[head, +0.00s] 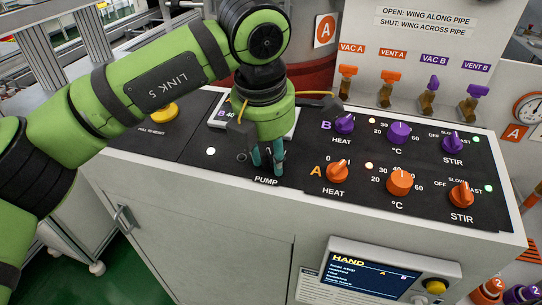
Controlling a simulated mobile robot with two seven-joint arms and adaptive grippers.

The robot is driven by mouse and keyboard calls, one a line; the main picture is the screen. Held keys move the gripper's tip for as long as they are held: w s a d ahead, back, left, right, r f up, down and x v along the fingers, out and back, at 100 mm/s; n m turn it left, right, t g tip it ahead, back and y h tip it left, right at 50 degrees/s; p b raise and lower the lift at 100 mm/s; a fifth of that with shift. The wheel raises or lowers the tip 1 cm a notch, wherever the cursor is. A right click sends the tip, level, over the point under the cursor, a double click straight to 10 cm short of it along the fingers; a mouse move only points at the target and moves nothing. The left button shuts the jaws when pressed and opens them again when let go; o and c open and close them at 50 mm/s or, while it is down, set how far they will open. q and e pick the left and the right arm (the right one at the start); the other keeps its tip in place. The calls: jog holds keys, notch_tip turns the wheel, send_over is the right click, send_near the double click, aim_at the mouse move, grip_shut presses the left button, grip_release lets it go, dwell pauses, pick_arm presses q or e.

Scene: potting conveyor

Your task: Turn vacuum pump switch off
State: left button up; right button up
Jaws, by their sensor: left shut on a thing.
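My left gripper (267,166) reaches down onto the black control panel (190,142), right above the PUMP label (266,181). Its teal fingertips are shut on the pump switch, which they and the gripper body hide almost entirely. I cannot tell which way the switch points. A white round lamp (211,152) on the panel, left of the fingertips, looks lit. My right gripper is not in view.
Purple and orange HEAT, °C and STIR knobs stand close to the gripper's right, including the orange heat knob (337,171). A yellow pull-to-reset button (164,112) sits left. Valves with coloured wings (391,77) stand behind. A HAND display (378,270) is in front.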

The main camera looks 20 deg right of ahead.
pick_arm(q)
jog(key=shift+a+f, duration=0.1)
dwell(0.3)
jog(key=o, duration=1.2)
jog(key=shift+c, duration=0.2)
jog(key=shift+a, duration=0.1)
jog(key=shift+r, duration=0.4)
notch_tip(320, 180, up, 11)
jog(key=s+a, duration=0.1)
jog(key=shift+s+a, duration=0.3)
jog(key=shift+s, duration=0.05)
